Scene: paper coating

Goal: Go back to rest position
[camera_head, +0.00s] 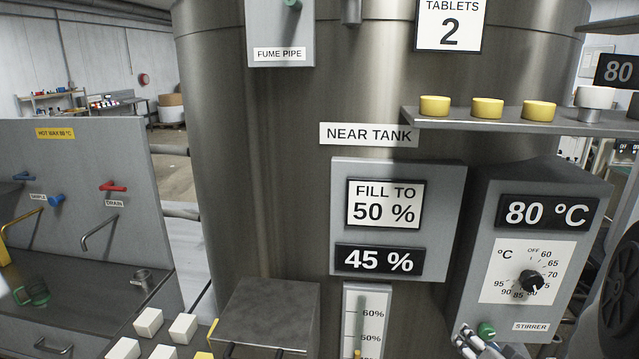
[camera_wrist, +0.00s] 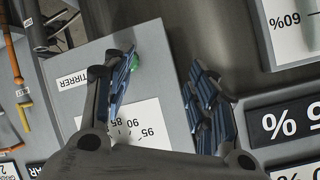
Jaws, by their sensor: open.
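My gripper (camera_wrist: 165,70) is open in the wrist view, with its two dark, blue-ridged fingers apart and nothing between them. A green stirrer knob (camera_wrist: 135,62) shows just behind one fingertip; I cannot tell whether they touch. In the head view my gripper (camera_head: 470,343) shows at the bottom edge, close to the green stirrer knob (camera_head: 487,330), and the rest of it is out of frame. The grey control box (camera_head: 480,215) bears a black temperature dial (camera_head: 531,281) and a display reading 80 °C.
The large steel tank (camera_head: 260,170) stands close behind. Its panel (camera_head: 345,225) reads fill to 50 % and 45 %. A shelf (camera_head: 440,118) with yellow tablets juts out at right. White blocks (camera_head: 148,322) and a grey box (camera_head: 265,315) are at lower left, beside a sink unit (camera_head: 70,220).

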